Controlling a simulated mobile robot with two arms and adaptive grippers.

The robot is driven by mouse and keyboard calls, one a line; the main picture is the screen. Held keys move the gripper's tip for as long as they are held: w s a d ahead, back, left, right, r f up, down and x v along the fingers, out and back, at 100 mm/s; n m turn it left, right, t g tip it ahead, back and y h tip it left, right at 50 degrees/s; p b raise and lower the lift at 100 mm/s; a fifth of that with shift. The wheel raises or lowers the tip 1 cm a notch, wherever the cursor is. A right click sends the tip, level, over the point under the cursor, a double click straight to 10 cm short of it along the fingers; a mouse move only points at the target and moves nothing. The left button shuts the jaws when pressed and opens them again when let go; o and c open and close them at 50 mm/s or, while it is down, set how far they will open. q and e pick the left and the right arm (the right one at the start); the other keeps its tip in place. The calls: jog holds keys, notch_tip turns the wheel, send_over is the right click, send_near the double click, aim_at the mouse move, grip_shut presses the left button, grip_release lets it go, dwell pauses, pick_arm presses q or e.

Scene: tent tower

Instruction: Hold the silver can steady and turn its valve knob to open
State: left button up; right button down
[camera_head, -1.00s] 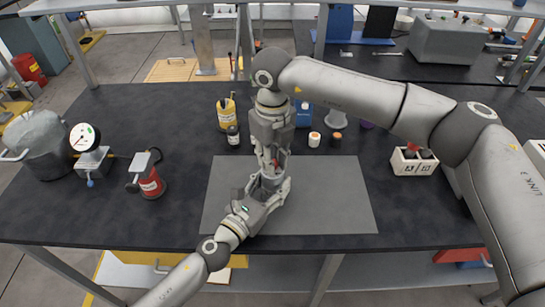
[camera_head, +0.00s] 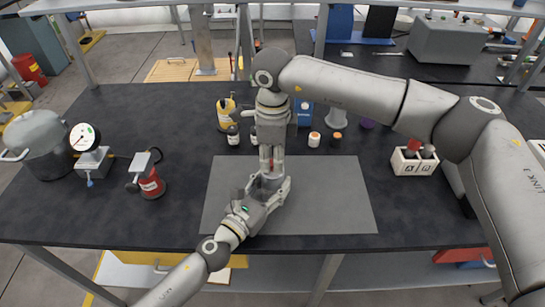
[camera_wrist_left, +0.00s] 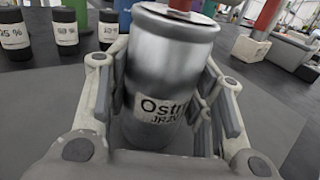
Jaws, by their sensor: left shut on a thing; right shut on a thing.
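The silver can (camera_wrist_left: 168,62) stands upright in the left wrist view, with a partly readable label facing me. My left gripper (camera_wrist_left: 165,95) is shut around its body, one finger on each side. In the head view the can is mostly hidden between the grippers, over the grey mat (camera_head: 335,200). My left gripper (camera_head: 268,186) holds it from the lower left. My right gripper (camera_head: 271,164) points straight down over the can's top and is shut on the valve knob. A red part of the knob (camera_wrist_left: 180,4) shows at the top edge of the left wrist view; the rest is hidden.
Behind the mat stand a yellow container (camera_head: 225,113), a blue container (camera_head: 304,116) and several small bottles. A white crate (camera_head: 413,162) is at right. The mat's right side is clear.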

jog(key=shift+w+n, duration=0.1)
jog(key=shift+n, duration=0.5)
jog(key=c, duration=1.3)
grip_release()
notch_tip(320, 180, up, 12)
jog(key=shift+r, duration=0.1)
pick_arm(q)
jog(key=o, duration=1.5)
jog(key=shift+f, duration=0.1)
